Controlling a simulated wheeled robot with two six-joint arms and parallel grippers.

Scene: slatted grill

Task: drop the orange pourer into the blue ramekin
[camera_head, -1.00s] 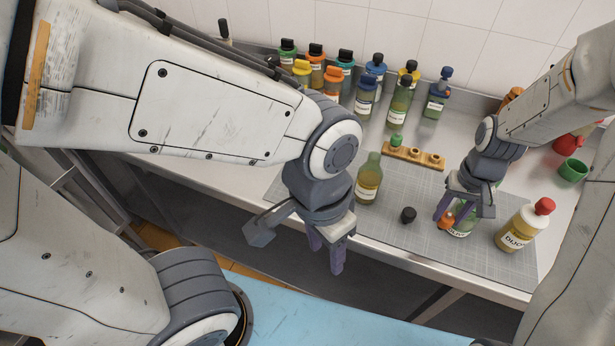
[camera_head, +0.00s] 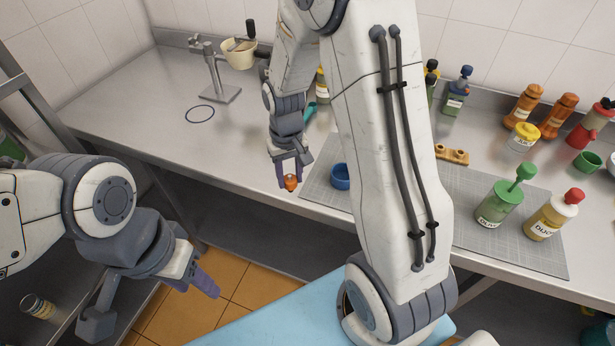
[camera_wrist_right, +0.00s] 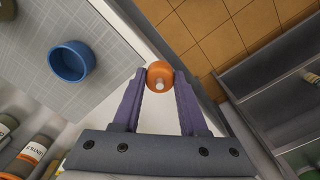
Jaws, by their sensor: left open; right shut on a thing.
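My right gripper (camera_head: 290,176) is shut on the orange pourer (camera_head: 291,183), and the pourer sits between its fingertips. The pourer also shows in the right wrist view (camera_wrist_right: 160,76), with a small pale tip facing the camera. The blue ramekin (camera_head: 340,177) stands open and upright on the grey mat, to the right of the held pourer. The right wrist view shows it empty at the upper left (camera_wrist_right: 72,62), apart from the gripper. The pourer appears near the counter's front edge. My left gripper (camera_head: 205,282) is open and empty, low at the left, away from the counter.
The grey cutting mat (camera_head: 318,190) lies at the counter's front edge. My right arm hides its middle. A bottle with a green pourer (camera_head: 500,203) and a red-capped bottle (camera_head: 551,216) stand at the right. A metal stand (camera_head: 215,75) is at the back left.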

